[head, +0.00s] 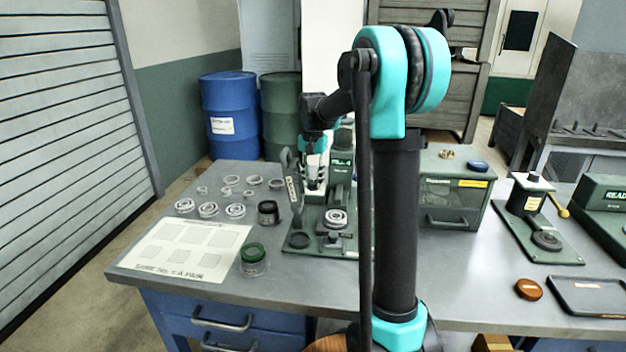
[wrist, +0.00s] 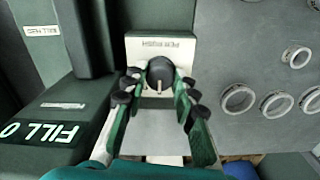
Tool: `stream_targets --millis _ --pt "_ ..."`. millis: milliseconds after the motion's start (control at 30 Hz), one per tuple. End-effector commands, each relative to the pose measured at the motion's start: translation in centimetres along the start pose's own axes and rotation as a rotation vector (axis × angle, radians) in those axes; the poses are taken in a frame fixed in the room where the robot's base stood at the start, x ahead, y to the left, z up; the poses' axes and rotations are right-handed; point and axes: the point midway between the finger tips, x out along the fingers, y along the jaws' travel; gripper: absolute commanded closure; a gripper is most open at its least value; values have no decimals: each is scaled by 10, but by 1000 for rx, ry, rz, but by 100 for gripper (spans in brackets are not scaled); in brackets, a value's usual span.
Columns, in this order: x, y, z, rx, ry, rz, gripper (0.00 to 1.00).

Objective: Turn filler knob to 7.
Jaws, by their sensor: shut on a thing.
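The filler is a dark green machine with an upright column (head: 340,172) on the bench. My gripper (head: 315,172) is beside that column, fingers pointing down. In the wrist view, the black filler knob (wrist: 160,73) sits on a pale plate (wrist: 147,45) lettered "PER PUSH". My gripper (wrist: 159,83) is shut on the knob, one finger on each side. The knob's pointer and dial numbers cannot be made out. A green block (wrist: 50,128) at lower left reads "FILL" with a digit that looks like 0. In the head view the knob is hidden by the gripper.
Several metal rings (head: 208,210) and a pale marked sheet (head: 190,248) lie left of the filler. A green-lidded jar (head: 254,262) stands in front. A green drawer box (head: 452,190) stands to the right. My arm hides part of the bench.

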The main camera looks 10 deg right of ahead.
Motion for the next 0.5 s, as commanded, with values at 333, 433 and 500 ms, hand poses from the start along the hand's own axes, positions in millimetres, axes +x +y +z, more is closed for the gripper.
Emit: stream_targets --millis 333,433,500 --pt "0 0 0 -126 0 0 100" --pt "0 0 0 -199 0 0 100" --pt "0 0 0 -256 0 0 100"
